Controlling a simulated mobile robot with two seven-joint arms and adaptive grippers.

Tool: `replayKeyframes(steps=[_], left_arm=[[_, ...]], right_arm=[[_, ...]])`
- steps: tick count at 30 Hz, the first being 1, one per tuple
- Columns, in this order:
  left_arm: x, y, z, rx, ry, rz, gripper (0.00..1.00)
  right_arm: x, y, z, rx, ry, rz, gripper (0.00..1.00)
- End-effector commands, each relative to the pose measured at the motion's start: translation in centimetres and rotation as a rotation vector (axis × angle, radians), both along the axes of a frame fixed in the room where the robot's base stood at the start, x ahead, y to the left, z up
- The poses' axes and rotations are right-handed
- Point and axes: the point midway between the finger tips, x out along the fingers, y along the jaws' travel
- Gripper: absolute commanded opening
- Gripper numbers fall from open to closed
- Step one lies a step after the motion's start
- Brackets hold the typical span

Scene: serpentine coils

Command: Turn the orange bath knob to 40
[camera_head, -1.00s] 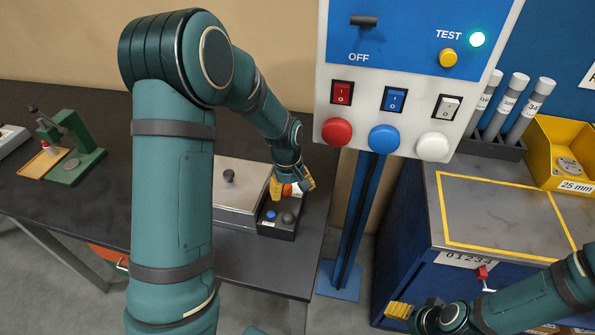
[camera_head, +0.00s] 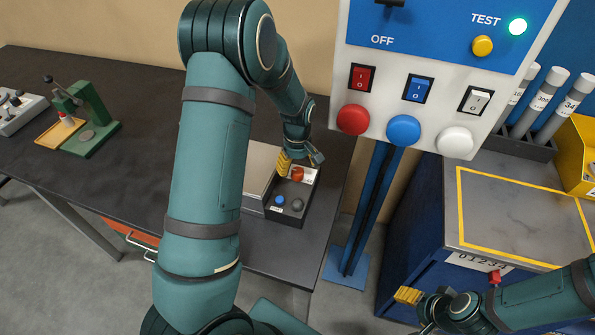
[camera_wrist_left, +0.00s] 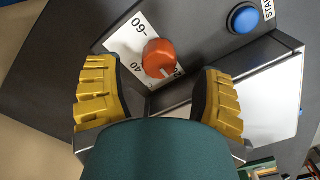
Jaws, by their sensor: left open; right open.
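The orange knob (camera_head: 298,174) sits on the dark control box (camera_head: 305,212) on the bench. In the left wrist view the knob (camera_wrist_left: 159,58) stands on a white dial plate (camera_wrist_left: 140,35) with 60 and 40 readable. A third number is partly hidden by the knob. The knob's white mark points toward the bottom of that picture, seemingly between 40 and the hidden number. My left gripper (camera_wrist_left: 158,100) is open, its yellow fingers apart on either side of the knob, not visibly touching it. My right gripper (camera_head: 410,297) hangs at the lower right, away from the box.
A switch panel on a blue post (camera_head: 370,210) stands close on the right.

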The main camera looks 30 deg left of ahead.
Motion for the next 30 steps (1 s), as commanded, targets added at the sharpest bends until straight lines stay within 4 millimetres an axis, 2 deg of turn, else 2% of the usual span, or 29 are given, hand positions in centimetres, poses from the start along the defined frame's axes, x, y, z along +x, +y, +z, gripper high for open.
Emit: replayKeyframes(steps=[1, 6, 17, 18, 23, 24, 30], left_arm=[[0.0, 0.0, -0.8, 0.0, 0.002, 0.0, 0.69], [0.0, 0.0, -2.3, 0.0, 0.0, 0.0, 0.69], [0.0, 0.0, -2.7, -0.001, -0.001, 0.0, 0.69], [0.0, 0.0, -2.7, -0.001, -0.001, 0.0, 0.63], [0.0, 0.0, -2.7, -0.001, -0.001, 0.0, 0.07], [0.0, 0.0, -2.7, -0.001, -0.001, 0.0, 0.0], [0.0, 0.0, -2.7, -0.001, -0.001, -0.006, 0.0]], right_arm=[[0.0, 0.0, -0.1, 0.0, 0.0, 0.0, 0.64], [0.0, 0.0, -0.1, 0.0, 0.0, 0.0, 0.64], [0.0, 0.0, -0.2, 0.0, 0.0, 0.0, 0.64], [0.0, 0.0, -0.2, 0.0, 0.0, 0.0, 0.64], [0.0, 0.0, -0.2, 0.0, 0.0, 0.0, 0.64], [0.0, 0.0, -0.2, 0.0, 0.0, 0.0, 0.64], [0.0, 0.0, -0.2, 0.0, 0.0, 0.0, 0.64]])
